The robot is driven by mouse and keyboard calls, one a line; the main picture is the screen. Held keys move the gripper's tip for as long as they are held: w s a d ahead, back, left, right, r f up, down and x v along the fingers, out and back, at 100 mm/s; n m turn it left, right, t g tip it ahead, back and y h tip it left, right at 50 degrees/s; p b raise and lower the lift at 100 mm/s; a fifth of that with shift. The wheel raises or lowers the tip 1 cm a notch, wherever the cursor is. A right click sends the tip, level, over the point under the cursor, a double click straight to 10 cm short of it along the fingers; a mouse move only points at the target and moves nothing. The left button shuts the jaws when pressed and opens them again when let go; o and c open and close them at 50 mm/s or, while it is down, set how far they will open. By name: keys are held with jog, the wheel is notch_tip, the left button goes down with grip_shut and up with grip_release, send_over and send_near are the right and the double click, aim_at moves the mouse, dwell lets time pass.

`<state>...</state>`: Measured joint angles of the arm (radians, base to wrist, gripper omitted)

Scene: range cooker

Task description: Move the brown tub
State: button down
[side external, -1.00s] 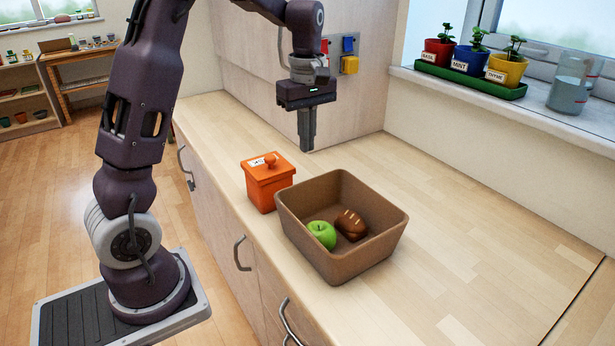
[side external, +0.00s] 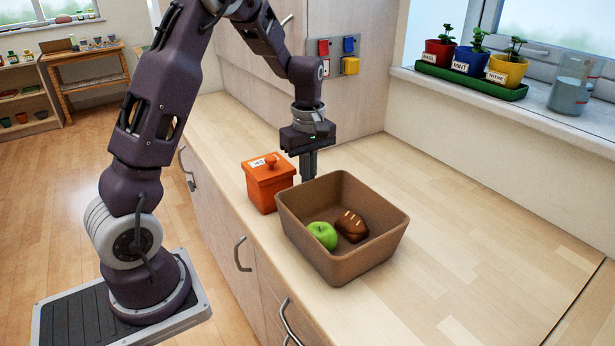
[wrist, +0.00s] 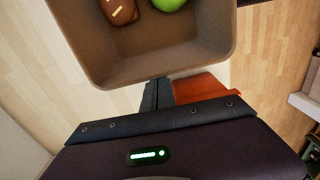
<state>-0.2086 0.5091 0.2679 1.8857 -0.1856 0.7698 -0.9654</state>
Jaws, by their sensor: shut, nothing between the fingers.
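The brown tub (side external: 345,261) stands on the wooden counter, with a green apple (side external: 322,235) and a brown bread loaf (side external: 351,225) inside. My gripper (side external: 308,176) points down just behind the tub's far left rim, between the tub and the back wall. Its fingers are together and empty; their tips are partly hidden behind the tub's rim. In the wrist view the tub (wrist: 160,66) fills the top, and my fingers (wrist: 156,92) are close to its outer wall. I cannot tell whether they touch it.
An orange lidded box (side external: 268,188) stands close to the left of the tub and my gripper. The counter (side external: 480,250) to the right of the tub is clear. Herb pots in a green tray (side external: 470,80) and a glass jug (side external: 571,88) stand on the windowsill.

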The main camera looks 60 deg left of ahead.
jog(key=d, duration=1)
jog(key=shift+s+d, duration=0.15)
jog(key=shift+d, duration=0.25)
